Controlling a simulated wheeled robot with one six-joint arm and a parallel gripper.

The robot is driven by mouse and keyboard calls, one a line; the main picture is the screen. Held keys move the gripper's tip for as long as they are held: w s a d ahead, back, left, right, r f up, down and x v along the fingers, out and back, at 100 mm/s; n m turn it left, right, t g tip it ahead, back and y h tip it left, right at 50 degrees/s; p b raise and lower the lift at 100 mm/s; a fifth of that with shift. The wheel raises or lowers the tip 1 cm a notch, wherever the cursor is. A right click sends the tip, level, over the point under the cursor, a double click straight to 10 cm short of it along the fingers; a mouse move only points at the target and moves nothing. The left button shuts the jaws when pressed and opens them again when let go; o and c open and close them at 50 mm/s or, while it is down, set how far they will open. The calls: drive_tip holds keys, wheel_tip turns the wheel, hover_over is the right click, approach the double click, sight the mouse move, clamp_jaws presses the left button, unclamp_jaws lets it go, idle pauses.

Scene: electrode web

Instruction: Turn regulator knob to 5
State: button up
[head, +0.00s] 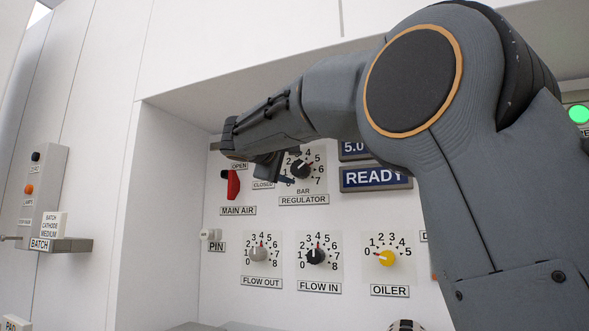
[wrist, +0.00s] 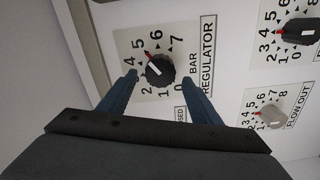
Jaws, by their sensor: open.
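The regulator knob (wrist: 160,70) is black and round, with a pale and red pointer, on a white dial plate numbered 0 to 7. Its pointer aims up-left in the wrist view, near the 4 to 5 marks; I cannot tell exactly which. In the head view the knob (head: 301,169) shows just right of my gripper (head: 284,178). In the wrist view the blue fingers of my gripper (wrist: 161,82) are open, with one tip on each side of the knob. Whether they touch it is not clear. A display (head: 354,147) reads 5.0, partly hidden by my arm.
The red main air handle (head: 233,184) is left of the regulator. Below are the flow out knob (head: 258,254), flow in knob (head: 316,256) and yellow oiler knob (head: 386,258). A READY sign (head: 376,178) is at the right. The panel sits in a white recess.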

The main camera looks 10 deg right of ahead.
drive_tip(key=shift+v, duration=2.25)
drive_tip(key=s+a+f+n+g+y, duration=0.1)
drive_tip(key=s+a+f+g+y, duration=0.2)
drive_tip(key=f, duration=1)
drive_tip(key=s+a+f+g+y, duration=0.15)
drive_tip(key=s+a+f, duration=0.3)
drive_tip(key=f, duration=0.85)
drive_tip(key=s+a+f+n+g+y, duration=0.1)
drive_tip(key=s+a+f+g+y, duration=0.3)
drive_tip(key=f, duration=0.8)
drive_tip(key=s+a+f+m+g+y, duration=0.1)
drive_tip(key=s+a+f+m+g, duration=0.15)
drive_tip(key=s+f, duration=1.15)
drive_tip(key=s+a+f+m+g+y, duration=0.15)
drive_tip(key=s+f+g, duration=0.25)
drive_tip(key=s+f, duration=1.05)
drive_tip(key=s+d+r+m+p, duration=0.1)
drive_tip(key=d+r+m+p, duration=0.2)
drive_tip(key=d+r+p, duration=0.7)
drive_tip(key=s+d+r+m+p, duration=0.2)
drive_tip(key=d+r+p, duration=0.8)
drive_tip(key=r+p, duration=0.7)
drive_tip(key=shift+r+m, duration=0.3)
drive_tip(key=shift+m, duration=0.2)
